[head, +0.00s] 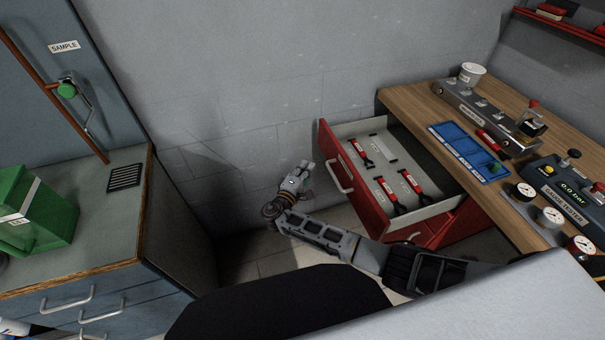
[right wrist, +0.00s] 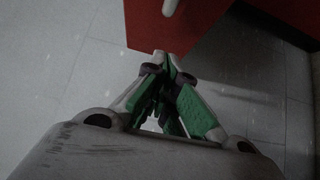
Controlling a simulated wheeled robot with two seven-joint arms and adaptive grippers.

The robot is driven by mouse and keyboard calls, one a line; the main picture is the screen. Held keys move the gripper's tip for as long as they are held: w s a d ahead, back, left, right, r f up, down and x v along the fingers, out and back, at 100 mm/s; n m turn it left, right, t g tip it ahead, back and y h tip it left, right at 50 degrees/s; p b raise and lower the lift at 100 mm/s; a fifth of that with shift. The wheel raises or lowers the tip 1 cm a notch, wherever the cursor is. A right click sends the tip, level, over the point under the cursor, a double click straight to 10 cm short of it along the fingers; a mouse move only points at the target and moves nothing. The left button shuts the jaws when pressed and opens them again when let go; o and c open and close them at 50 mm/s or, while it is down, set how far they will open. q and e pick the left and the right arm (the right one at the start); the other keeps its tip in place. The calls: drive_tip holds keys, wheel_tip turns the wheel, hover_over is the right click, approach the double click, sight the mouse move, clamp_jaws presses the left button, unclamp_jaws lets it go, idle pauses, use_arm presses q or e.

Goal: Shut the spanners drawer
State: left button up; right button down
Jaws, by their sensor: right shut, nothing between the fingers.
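The spanners drawer (head: 384,143) is a red drawer pulled out from under the wooden workbench, with red-handled spanners (head: 410,181) lying in its grey inside. Its front carries a pale bar handle (head: 338,177). My right gripper (head: 307,168) is shut and empty, to the left of the drawer front and apart from it. In the right wrist view the shut fingers (right wrist: 162,62) show below a red panel (right wrist: 180,28) with part of a pale handle at the top edge. I cannot tell whether the fingertips touch that panel. My left gripper is not in view.
The workbench (head: 405,98) holds a blue tray (head: 466,150), a white cup (head: 472,73) and a gauge tester (head: 565,195). A lower red drawer front sits under the open one. A blue-grey cabinet (head: 90,215) with a green bin (head: 38,215) stands left. Floor shows between.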

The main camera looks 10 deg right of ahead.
sight(327, 148)
drive_tip(key=w+d, duration=0.1)
drive_tip(key=d, duration=0.1)
drive_tip(key=w+d, duration=0.1)
drive_tip(key=d, duration=0.1)
drive_tip(key=w+d+p, duration=0.1)
drive_tip(key=d, duration=0.1)
drive_tip(key=shift+w+d, duration=0.35)
drive_tip(key=shift+w, duration=0.05)
drive_tip(key=shift+d, duration=0.15)
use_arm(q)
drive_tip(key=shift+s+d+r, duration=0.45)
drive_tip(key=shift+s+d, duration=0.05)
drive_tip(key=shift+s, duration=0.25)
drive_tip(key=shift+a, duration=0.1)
